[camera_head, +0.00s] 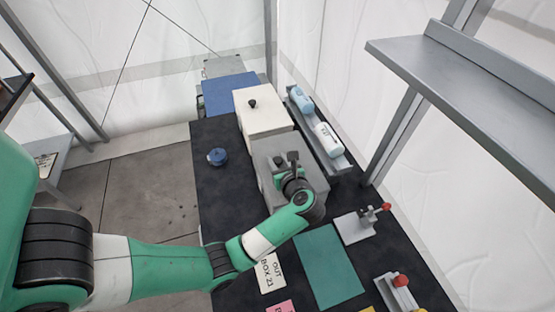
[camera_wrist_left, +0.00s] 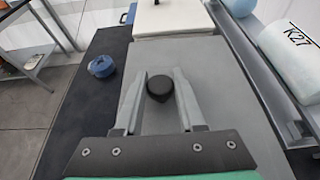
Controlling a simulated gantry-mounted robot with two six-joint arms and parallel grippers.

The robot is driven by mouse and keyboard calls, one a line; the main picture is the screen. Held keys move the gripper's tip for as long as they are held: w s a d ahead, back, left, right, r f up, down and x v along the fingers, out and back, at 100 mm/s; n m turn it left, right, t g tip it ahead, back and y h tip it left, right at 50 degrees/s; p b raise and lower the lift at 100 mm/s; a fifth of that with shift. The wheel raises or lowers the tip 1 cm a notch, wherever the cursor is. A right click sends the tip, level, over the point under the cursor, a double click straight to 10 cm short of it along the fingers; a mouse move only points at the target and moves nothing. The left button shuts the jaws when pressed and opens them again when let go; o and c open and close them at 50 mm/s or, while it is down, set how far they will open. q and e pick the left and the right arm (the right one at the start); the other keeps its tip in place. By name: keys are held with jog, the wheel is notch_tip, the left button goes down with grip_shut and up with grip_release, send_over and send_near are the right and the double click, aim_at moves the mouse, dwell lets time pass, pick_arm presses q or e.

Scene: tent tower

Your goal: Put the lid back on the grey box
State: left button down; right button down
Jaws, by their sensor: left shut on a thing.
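The grey box (camera_head: 265,193) stands on the dark bench, in front of a white box. Its flat grey lid (camera_wrist_left: 215,100) fills the middle of the left wrist view and has a round black knob (camera_wrist_left: 160,88). My left gripper (camera_wrist_left: 160,76) is shut on the knob, with one finger on each side of it. In the head view my left gripper (camera_head: 286,160) is over the grey box. The lid lies over the box top; I cannot tell whether it is fully seated. My right gripper is not in view.
A white box (camera_head: 264,120) with a black knob stands behind. A metal rack (camera_head: 338,163) with bottles runs along the right. A blue round object (camera_head: 217,156) lies left. In front are a green mat (camera_head: 328,268), a label card (camera_head: 270,273) and a red-tipped clamp (camera_head: 357,227).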

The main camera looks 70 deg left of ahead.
pick_arm(q)
jog(key=shift+f, duration=0.25)
jog(key=shift+c, duration=2.1)
grip_release()
jog(key=v, duration=1.1)
jog(key=shift+d+r+p, duration=0.15)
jog(key=shift+d+p, duration=0.15)
jog(key=shift+p, duration=0.05)
jog(key=shift+a, duration=0.1)
